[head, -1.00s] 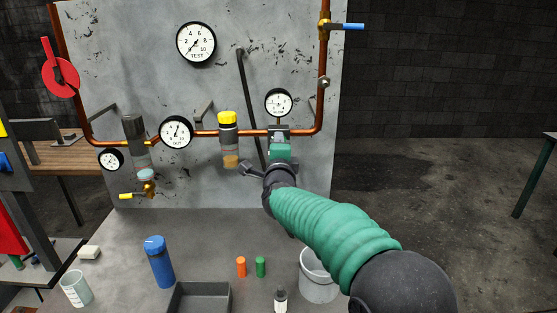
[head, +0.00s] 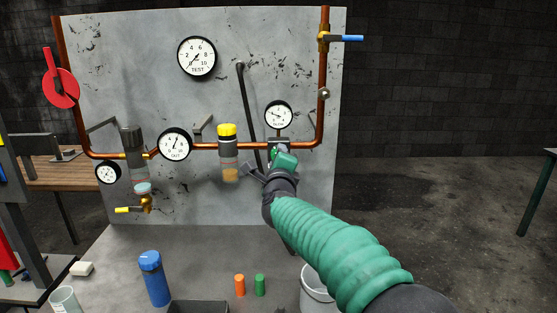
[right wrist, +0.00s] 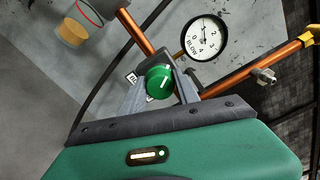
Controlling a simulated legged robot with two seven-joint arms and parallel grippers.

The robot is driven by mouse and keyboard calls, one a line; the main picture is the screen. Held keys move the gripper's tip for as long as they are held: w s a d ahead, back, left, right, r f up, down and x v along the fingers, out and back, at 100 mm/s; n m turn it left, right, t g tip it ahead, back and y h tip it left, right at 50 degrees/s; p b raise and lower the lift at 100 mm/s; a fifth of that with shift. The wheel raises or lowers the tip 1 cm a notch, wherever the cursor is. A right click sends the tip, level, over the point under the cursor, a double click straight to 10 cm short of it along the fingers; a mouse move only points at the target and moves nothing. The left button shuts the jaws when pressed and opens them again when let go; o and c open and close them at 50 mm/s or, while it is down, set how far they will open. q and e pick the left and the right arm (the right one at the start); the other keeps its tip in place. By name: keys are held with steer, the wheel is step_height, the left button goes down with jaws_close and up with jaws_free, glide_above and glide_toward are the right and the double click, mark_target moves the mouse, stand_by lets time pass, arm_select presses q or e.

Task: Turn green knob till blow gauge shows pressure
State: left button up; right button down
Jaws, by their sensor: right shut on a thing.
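The green knob (head: 287,160) is on the regulator under the blow gauge (head: 278,114), on the right part of the grey panel. In the right wrist view the knob (right wrist: 159,80) is round with a white mark and sits between my fingers. My right gripper (right wrist: 160,88) is shut on it; in the head view the arm partly hides the fingers. The blow gauge (right wrist: 205,38) also shows in the right wrist view, with a dark needle. Its exact reading is too small to tell. My left gripper is not in view.
Copper pipe (head: 205,146) runs along the panel. A yellow-topped filter (head: 227,150) and the out gauge (head: 175,144) are left of the knob. A blue bottle (head: 155,280), an orange cap (head: 240,285) and a white bucket (head: 314,288) stand on the table below.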

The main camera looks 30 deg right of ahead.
steer(key=shift+f, duration=0.1)
steer(key=c, duration=1.1)
jaws_free()
steer(key=shift+c, duration=0.2)
steer(key=shift+o, duration=1.2)
steer(key=shift+w+f, duration=0.1)
steer(key=shift+w, duration=0.1)
steer(key=shift+s, duration=0.1)
steer(key=shift+s, duration=0.1)
steer(key=v, duration=1.6)
steer(key=shift+s, duration=0.25)
steer(key=shift+a+f, duration=0.1)
steer(key=shift+a, duration=0.05)
